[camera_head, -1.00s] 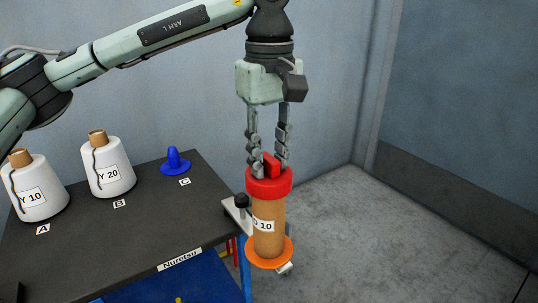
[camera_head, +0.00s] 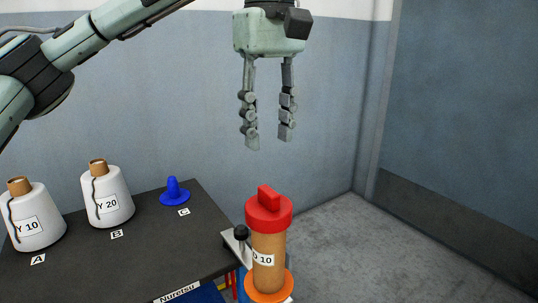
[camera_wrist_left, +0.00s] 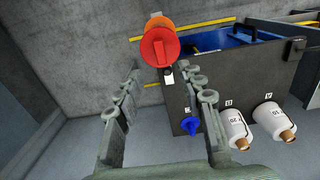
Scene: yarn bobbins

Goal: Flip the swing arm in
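The swing arm (camera_head: 232,242) is a light metal bracket with a black knob (camera_head: 241,232) at the table's right edge. It reaches out past the edge, mostly hidden behind a brown bobbin (camera_head: 268,248) labelled "10", which stands upright over an orange disc (camera_head: 266,288). A red cap (camera_head: 268,211) with a grip tab sits on the bobbin. My left gripper (camera_head: 268,142) is open and empty, well above the cap. In the left wrist view, the red cap (camera_wrist_left: 159,47) lies beyond the open fingers. My right gripper is not in view.
White yarn bobbins stand at A (camera_head: 32,217) and B (camera_head: 108,197), and a blue cone holder (camera_head: 174,192) is empty at C on the dark table (camera_head: 150,245). Walls stand behind and to the right. The floor (camera_head: 410,240) right of the bobbin is clear.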

